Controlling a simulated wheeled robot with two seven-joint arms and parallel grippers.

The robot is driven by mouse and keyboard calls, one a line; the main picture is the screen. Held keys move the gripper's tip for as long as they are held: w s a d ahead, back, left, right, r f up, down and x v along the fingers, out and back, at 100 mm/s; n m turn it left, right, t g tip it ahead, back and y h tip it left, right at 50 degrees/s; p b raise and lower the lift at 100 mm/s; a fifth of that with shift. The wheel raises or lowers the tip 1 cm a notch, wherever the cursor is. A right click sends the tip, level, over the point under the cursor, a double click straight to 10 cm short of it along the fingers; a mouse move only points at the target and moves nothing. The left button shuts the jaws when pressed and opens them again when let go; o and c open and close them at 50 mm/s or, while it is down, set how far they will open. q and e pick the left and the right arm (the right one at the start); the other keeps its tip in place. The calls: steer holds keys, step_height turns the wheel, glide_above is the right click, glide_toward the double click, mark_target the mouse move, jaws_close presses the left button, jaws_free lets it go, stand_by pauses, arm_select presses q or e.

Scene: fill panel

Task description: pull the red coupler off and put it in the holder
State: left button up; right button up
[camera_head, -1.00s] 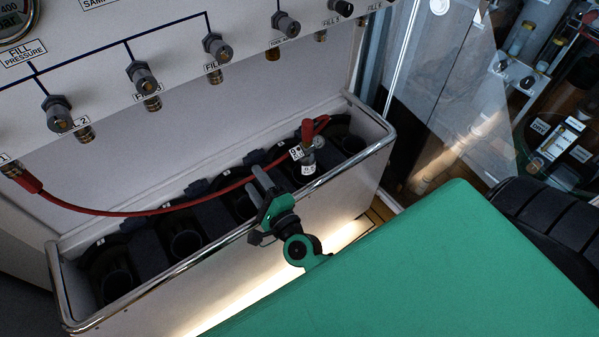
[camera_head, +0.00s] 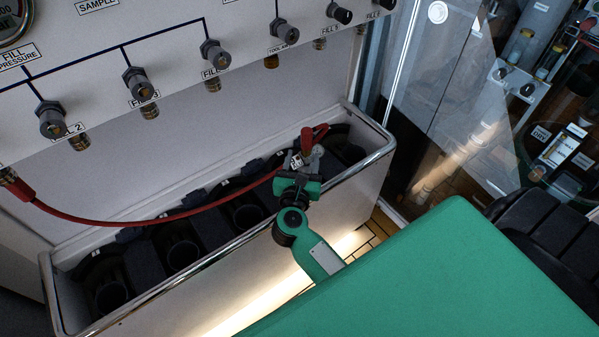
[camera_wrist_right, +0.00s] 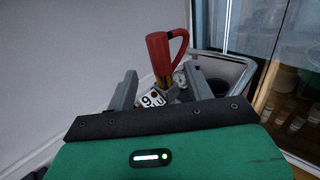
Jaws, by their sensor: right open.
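The red coupler (camera_head: 307,140) stands upright on a valve inside the trough, at the end of a red hose (camera_head: 160,219). In the right wrist view the coupler (camera_wrist_right: 160,55) rises above a brass fitting, with a small gauge (camera_wrist_right: 180,79) and a white number tag (camera_wrist_right: 152,99) beside it. My right gripper (camera_head: 299,166) is just in front of the valve. Its fingers (camera_wrist_right: 160,90) are spread, with the fitting and tag seen between them and no visible grip. I cannot make out a holder for certain. My left gripper is not in view.
A metal rail (camera_head: 205,268) rims the trough (camera_head: 375,176), which has several dark round wells. Above it is a white panel (camera_head: 100,55) with several knobs and brass ports. The hose's left end meets the panel at a red fitting (camera_head: 18,188). A clear pane (camera_head: 440,90) stands at right.

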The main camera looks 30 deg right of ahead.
mark_target(307, 131)
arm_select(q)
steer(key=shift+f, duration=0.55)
arm_select(e)
steer(key=x, duration=0.8)
steer(key=c, duration=1.1)
arm_select(q)
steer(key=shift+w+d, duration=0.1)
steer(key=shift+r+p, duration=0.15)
steer(key=shift+p, duration=0.15)
arm_select(e)
steer(key=shift+r, duration=0.15)
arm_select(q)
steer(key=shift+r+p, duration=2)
arm_select(e)
steer(key=shift+r, duration=2.35)
